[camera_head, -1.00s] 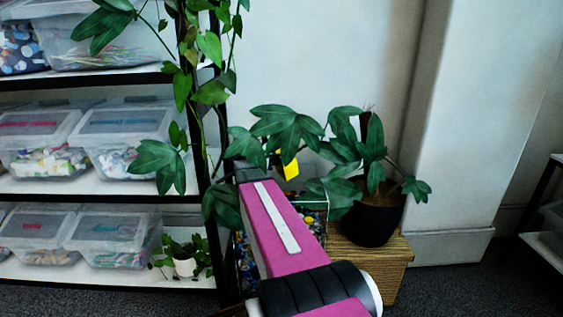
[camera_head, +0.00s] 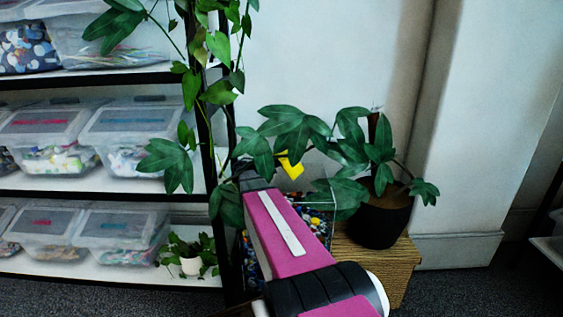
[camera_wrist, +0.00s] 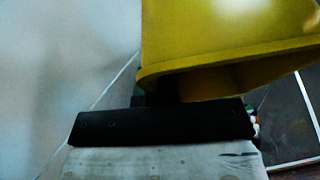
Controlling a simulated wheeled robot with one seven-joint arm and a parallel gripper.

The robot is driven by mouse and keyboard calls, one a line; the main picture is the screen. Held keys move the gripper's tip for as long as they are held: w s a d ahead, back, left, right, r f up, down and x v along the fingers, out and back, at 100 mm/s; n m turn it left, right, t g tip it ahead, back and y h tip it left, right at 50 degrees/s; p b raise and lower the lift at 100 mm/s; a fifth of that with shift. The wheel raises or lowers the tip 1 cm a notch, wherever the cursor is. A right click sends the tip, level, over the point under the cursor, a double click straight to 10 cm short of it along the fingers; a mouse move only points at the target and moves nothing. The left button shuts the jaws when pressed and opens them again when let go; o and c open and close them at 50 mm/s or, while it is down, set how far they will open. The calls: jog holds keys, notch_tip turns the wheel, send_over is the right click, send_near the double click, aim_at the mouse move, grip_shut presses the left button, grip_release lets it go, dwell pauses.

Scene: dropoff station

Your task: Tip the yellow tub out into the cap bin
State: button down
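The yellow tub (camera_head: 291,168) shows as a small tilted patch between the leaves and my arm in the head view. It is large in the wrist view (camera_wrist: 225,35), with its thick rim slanting across the picture. My gripper (camera_wrist: 160,99) is against the tub and appears shut on it, holding it up; the fingertips are mostly hidden. The cap bin (camera_head: 321,200) is a clear, dark-edged container with many coloured caps, below the tub in the head view. My arm covers much of it. The inside of the tub cannot be seen.
A potted plant (camera_head: 382,215) stands on a wooden stand (camera_head: 390,262) right of the bin, its leaves hanging around the tub. A shelf rack (camera_head: 110,185) with clear boxes and a trailing vine is on the left. A wall (camera_head: 320,60) is behind.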

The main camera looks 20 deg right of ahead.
jog(key=shift+r, duration=0.1)
notch_tip(320, 180, up, 9)
jog(key=shift+f, duration=0.1)
dwell(0.5)
